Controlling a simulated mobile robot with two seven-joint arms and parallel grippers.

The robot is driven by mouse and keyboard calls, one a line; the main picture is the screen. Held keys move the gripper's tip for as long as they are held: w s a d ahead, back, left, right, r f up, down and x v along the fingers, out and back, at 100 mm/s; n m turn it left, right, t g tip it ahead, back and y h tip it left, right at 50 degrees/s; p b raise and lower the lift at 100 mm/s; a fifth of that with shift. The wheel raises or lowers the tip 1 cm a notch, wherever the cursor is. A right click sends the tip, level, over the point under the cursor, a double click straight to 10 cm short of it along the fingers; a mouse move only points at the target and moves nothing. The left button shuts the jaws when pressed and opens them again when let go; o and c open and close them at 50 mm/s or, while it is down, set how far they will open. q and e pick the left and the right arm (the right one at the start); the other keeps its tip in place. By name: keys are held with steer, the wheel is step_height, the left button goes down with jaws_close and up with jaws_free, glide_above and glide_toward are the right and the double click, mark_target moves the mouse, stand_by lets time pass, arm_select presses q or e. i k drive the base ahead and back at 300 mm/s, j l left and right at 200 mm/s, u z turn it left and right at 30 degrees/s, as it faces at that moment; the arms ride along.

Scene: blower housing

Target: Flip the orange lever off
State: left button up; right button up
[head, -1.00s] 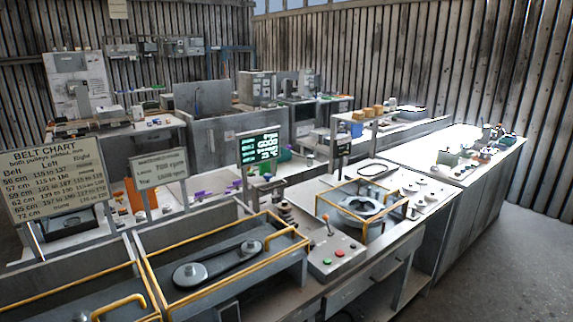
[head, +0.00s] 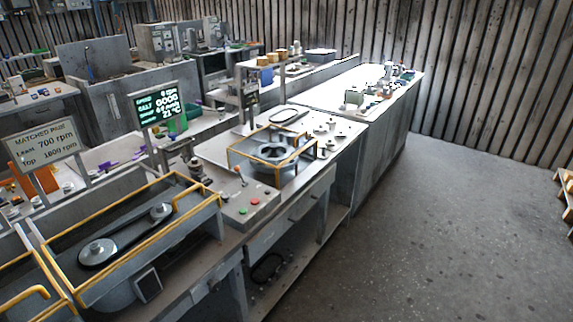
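The orange lever (head: 239,172) stands up from a grey control box on the bench, in the middle of the head view. Its small orange knob tops a thin stalk that leans slightly to the left. The control box (head: 248,207) carries green and red buttons on its top. Neither of my grippers shows in the head view.
A yellow-railed belt housing (head: 140,243) with two pulleys stands left of the control box. A yellow-framed blower (head: 272,150) stands behind it to the right. A lit display (head: 158,106) rises behind. The floor (head: 440,230) at the right is clear, with a pallet (head: 565,190) at the far right edge.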

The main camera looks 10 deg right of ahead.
mark_target(238, 168)
steer(key=i+l+u, duration=0.15)
steer(key=u, duration=0.85)
steer(key=i+l+u, duration=0.1)
steer(key=l+u, duration=0.25)
steer(key=l, duration=0.15)
steer(key=l+u, duration=0.35)
steer(key=l, duration=0.15)
steer(key=l+u, duration=0.2)
steer(key=l, duration=1.6)
steer(key=k, duration=0.05)
